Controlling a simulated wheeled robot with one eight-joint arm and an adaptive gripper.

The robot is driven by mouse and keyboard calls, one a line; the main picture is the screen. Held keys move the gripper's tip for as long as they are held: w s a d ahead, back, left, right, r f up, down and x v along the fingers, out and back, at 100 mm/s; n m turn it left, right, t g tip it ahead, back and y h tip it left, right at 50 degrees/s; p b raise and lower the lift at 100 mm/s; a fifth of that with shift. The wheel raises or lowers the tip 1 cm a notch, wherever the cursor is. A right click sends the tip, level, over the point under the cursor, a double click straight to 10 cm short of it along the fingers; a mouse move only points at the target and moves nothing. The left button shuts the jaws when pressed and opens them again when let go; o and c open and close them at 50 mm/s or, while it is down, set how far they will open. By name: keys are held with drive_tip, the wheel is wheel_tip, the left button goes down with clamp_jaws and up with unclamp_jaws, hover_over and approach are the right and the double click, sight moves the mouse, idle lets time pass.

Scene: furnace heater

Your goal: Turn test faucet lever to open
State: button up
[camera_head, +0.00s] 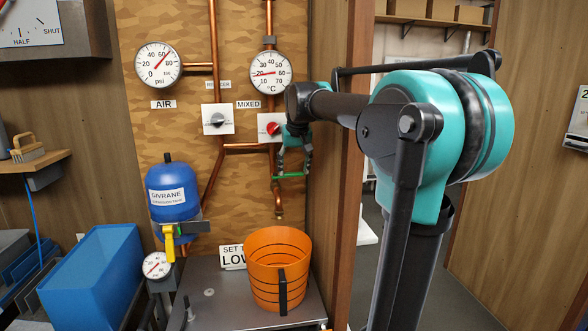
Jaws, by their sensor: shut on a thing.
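The test faucet is a copper pipe with a spout (278,207) pointing down on the panel, at the lower end of the right pipe. Its green lever (288,176) lies roughly level across the pipe and reaches to the right. My gripper (306,172) comes down from above and is shut on the right end of the lever. The fingertips are small in view and partly dark against the wood, so the exact contact is hard to see. No water shows below the spout.
An orange bucket (278,262) stands on a grey bench below the spout. Above the lever are a red knob (272,128) and a °C dial (270,73). A blue tank (173,192) hangs left. A wooden post (337,200) stands close right of my gripper.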

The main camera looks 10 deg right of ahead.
sight(274, 175)
drive_tip(key=shift+s+f+m, duration=0.15)
drive_tip(key=shift+f+m, duration=0.05)
drive_tip(key=shift+m, duration=0.1)
drive_tip(key=shift+s+a+m+g+h, duration=0.8)
drive_tip(key=shift+a+m, duration=0.4)
drive_tip(key=shift+m, duration=1.7)
drive_tip(key=shift+s+a+m+g+h, duration=0.7)
drive_tip(key=shift+a+m, duration=0.45)
drive_tip(key=shift+m, duration=1.75)
drive_tip(key=shift+s+a+m+g+h, duration=0.8)
drive_tip(key=shift+a+m, duration=0.4)
drive_tip(key=shift+m, duration=1.7)
drive_tip(key=o, duration=1.7)
drive_tip(key=v, duration=1.2)
